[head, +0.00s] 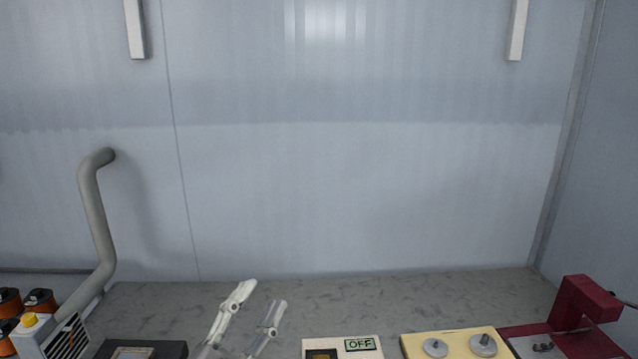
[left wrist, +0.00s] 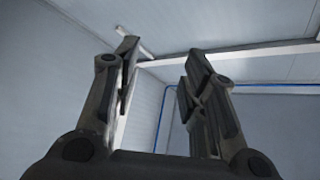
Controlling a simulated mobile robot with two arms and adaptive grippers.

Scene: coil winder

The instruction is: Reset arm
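My left gripper (head: 258,309) shows at the bottom of the head view, over the grey bench. Its two fingers point up and stand apart with nothing between them. In the left wrist view my left gripper (left wrist: 159,72) is also open and empty, with bare wall and ceiling beyond it. My right gripper is in neither view.
The bench (head: 390,291) is clear at the back. Along its front are a cream box with an OFF sign (head: 360,344), a yellow block with two grey knobs (head: 458,344), a red machine (head: 578,318), a black tray (head: 160,350) and orange-black coils (head: 40,301). A grey pipe (head: 95,220) rises at left.

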